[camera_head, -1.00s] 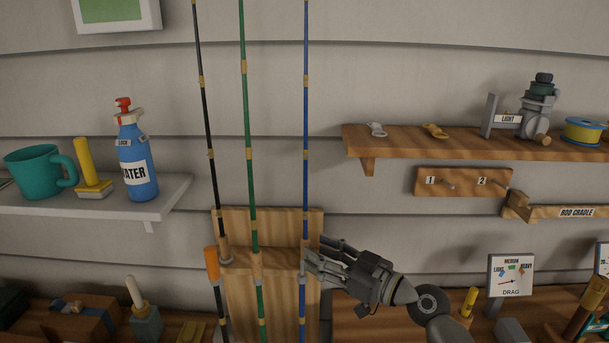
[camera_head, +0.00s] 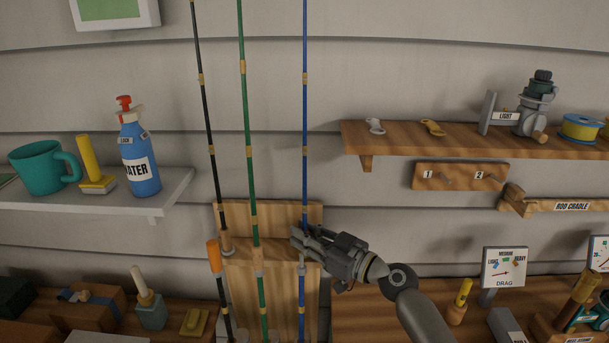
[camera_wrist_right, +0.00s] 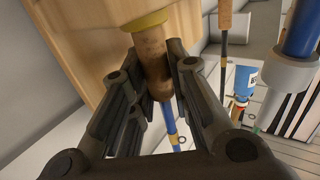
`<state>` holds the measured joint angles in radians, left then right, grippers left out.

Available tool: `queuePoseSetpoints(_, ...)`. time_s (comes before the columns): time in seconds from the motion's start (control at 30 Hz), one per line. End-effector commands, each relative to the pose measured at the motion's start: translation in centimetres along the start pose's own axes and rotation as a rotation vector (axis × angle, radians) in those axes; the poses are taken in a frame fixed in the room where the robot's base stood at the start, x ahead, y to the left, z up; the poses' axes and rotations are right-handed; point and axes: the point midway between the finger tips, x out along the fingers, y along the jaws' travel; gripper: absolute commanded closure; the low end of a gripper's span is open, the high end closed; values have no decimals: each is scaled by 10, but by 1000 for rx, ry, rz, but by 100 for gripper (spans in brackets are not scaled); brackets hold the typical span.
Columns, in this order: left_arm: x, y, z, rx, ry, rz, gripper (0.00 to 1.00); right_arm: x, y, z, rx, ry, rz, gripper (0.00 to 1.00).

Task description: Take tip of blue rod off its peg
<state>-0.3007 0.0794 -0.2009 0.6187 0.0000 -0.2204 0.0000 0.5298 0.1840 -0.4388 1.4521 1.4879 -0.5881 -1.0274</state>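The blue rod (camera_head: 305,120) stands nearly upright at the right of three rods on the wall. It runs out of the top of the head view, so its tip and the tip's peg are out of sight. My right gripper (camera_head: 300,240) reaches in from the right at the rod's grip, in front of the wooden rack. In the right wrist view, the two fingers (camera_wrist_right: 150,75) lie on both sides of the rod's cork grip (camera_wrist_right: 148,45) and appear closed on it. A yellow ring sits at one end of the cork and blue shaft (camera_wrist_right: 171,122) shows beyond the other. My left gripper is not in view.
A green rod (camera_head: 248,130) and a black rod (camera_head: 203,100) stand left of the blue one, against the wooden rack (camera_head: 285,290). Shelves flank them: a grey one (camera_head: 170,200) left, a wooden one (camera_head: 400,141) right. Bare wall lies between.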

Motion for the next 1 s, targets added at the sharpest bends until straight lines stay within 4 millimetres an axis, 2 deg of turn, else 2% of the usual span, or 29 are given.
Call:
queuePoseSetpoints(0.03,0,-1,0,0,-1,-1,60,0,0,0,0,-1,0,93)
queuePoseSetpoints(0.1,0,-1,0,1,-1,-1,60,0,0,0,0,-1,0,100)
queuePoseSetpoints(0.57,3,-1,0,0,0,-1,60,0,0,-6,-3,1,-1,100)
queuePoseSetpoints(0.83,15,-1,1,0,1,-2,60,0,0,-30,-6,2,-1,100)
queuePoseSetpoints(1.0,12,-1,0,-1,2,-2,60,-12,-16,-54,-5,2,-2,100)
